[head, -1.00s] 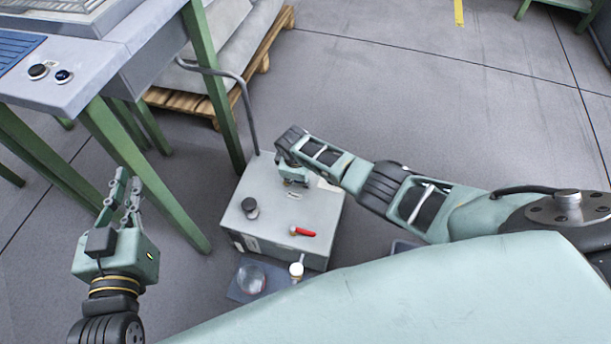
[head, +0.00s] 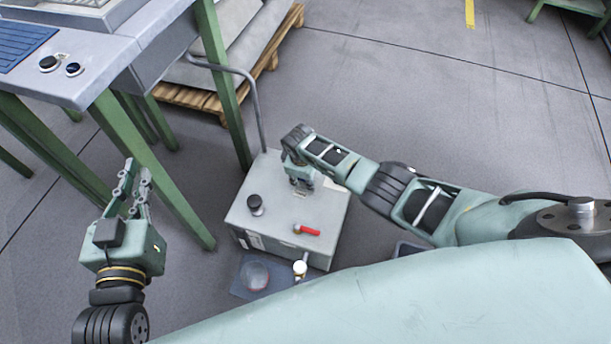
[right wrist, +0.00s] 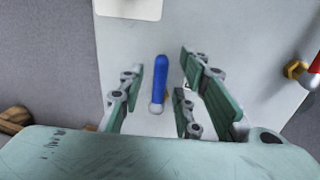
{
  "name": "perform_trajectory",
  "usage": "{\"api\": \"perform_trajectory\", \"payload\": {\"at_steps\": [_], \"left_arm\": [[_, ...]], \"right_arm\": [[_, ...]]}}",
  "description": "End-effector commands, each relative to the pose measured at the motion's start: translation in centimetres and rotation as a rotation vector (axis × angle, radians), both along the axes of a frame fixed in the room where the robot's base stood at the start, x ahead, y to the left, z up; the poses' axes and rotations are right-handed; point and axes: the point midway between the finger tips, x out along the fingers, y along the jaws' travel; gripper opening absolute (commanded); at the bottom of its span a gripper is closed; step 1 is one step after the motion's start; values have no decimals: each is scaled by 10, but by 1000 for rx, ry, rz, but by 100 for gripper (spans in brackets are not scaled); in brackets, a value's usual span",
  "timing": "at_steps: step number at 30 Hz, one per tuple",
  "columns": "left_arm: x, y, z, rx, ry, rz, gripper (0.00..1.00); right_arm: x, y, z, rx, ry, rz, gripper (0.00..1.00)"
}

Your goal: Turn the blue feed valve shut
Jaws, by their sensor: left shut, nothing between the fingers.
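The blue feed valve has a blue lever handle (right wrist: 160,72), seen in the right wrist view on the top of a light grey box (head: 265,222). The handle points up in that picture, with its round pale end at the bottom. My right gripper (right wrist: 163,88) is open, with its fingers on either side of the handle and gaps on both sides. In the head view my right gripper (head: 301,184) is above the back right of the box top and hides the blue valve. My left gripper (head: 133,180) is shut and empty, left of the box.
A red lever (head: 308,230) and a black knob (head: 255,204) are on the box top. A grey pipe (head: 253,95) rises behind it. A green-legged table (head: 150,155) stands at the left. A small tray (head: 242,284) lies in front.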

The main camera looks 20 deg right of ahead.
Motion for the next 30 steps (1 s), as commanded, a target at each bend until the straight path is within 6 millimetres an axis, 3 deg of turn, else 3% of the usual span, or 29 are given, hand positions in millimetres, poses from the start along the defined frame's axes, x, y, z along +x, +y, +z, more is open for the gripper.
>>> {"api": "perform_trajectory", "payload": {"at_steps": [11, 30], "left_arm": [[1, 0, 0, 1, 1, 0, 0], [0, 0, 0, 0, 0, 0, 0]], "right_arm": [[-2, 3, 15, 2, 0, 2, 31], [-16, 14, 107, 0, -2, -1, 31]]}}
